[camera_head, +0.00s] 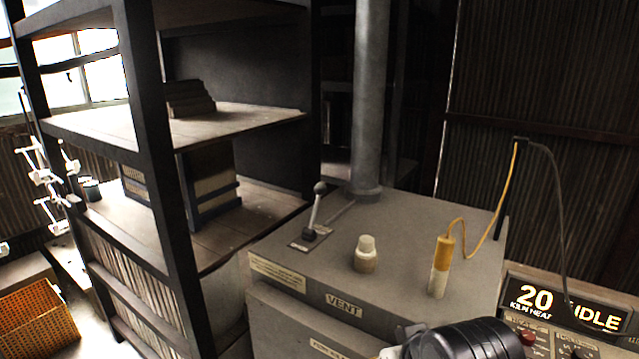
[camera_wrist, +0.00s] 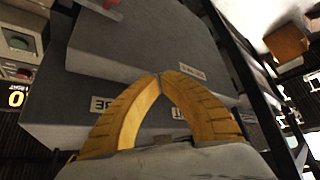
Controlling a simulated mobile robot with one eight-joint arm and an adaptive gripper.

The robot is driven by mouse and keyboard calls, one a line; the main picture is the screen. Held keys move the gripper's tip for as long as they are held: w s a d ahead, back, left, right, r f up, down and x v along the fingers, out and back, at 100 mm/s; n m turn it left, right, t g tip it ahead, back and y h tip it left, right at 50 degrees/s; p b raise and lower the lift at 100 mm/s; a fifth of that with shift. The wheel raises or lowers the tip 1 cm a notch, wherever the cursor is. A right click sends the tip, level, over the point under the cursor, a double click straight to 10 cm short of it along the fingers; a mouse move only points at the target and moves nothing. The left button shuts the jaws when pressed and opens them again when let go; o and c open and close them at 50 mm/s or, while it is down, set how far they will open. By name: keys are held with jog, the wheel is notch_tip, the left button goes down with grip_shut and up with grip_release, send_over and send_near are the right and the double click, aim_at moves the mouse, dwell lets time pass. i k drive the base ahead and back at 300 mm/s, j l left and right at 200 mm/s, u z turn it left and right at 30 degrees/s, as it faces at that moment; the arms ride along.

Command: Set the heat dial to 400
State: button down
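The control panel is at the lower right of the head view, with a lit display (camera_head: 565,305) reading "20 KILN HEAT" and "IDLE". Below the display are a red control (camera_head: 527,337) and a dark control cut off by the frame edge. I cannot tell which is the heat dial. My gripper (camera_wrist: 160,76) has yellow fingers meeting at their tips, with nothing between them. It is over the grey kiln housing, away from the panel's controls.
The grey kiln (camera_head: 400,240) carries a lever (camera_head: 314,212), a pale knob (camera_head: 365,254) and a yellow-and-white probe (camera_head: 440,265) with a cable. A metal pipe (camera_head: 370,100) rises behind. Shelving (camera_head: 150,120) stands left, with an orange crate (camera_head: 40,315) beyond.

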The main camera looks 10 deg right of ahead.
aim_at(526, 338)
jog(key=k+l, duration=0.2)
jog(key=z, duration=0.5)
jog(key=i+j+z, duration=0.1)
jog(key=z, duration=0.4)
jog(key=j+z, duration=0.2)
jog(key=z, duration=0.25)
jog(key=i+l+z, duration=0.25)
jog(key=l+z, duration=0.3)
jog(key=i+j, duration=0.05)
